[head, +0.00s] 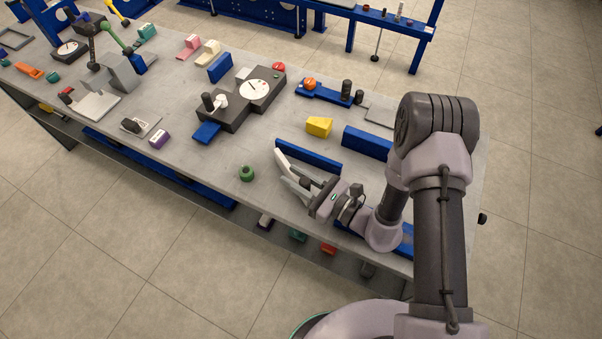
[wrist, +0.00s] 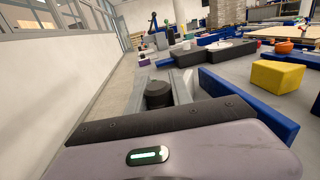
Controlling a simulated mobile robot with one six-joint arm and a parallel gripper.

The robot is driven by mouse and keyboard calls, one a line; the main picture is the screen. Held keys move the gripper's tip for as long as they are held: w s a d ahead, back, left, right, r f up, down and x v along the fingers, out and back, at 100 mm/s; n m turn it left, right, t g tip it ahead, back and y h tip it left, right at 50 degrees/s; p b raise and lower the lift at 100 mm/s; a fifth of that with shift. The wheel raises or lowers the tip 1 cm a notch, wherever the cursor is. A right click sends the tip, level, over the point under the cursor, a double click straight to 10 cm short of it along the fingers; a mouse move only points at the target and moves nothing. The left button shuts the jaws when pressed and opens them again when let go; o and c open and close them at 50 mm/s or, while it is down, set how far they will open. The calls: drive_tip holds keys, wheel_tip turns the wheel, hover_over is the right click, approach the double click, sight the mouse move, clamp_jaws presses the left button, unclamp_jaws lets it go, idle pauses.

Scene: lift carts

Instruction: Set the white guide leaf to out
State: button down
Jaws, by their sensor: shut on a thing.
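The white guide leaf (head: 286,161) is a pale bar near the front edge of the bench in the head view, slanting in front of a long blue rail (head: 320,162). My gripper (head: 304,186) is at the leaf's near end and is shut on it, around a dark round knob. In the wrist view, the dark knob (wrist: 158,94) stands right in front of the gripper, with the pale leaf (wrist: 186,86) stretching away beyond it.
A yellow block (head: 319,126) and another blue rail (head: 366,142) stand behind. A grey box with a white dial (head: 256,90) is further back. Bare bench lies between the ring and the dial box.

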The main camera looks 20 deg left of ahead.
drive_tip(key=shift+s+a, duration=0.35)
drive_tip(key=shift+s, duration=0.05)
drive_tip(key=shift+a, duration=0.1)
drive_tip(key=c, duration=1.1)
unclamp_jaws()
drive_tip(key=shift+c, duration=0.2)
drive_tip(key=p+v, duration=0.2)
drive_tip(key=v, duration=1.5)
drive_tip(key=shift+s+d+p, duration=0.1)
drive_tip(key=shift+d+p, duration=0.1)
drive_tip(key=shift+p, duration=0.2)
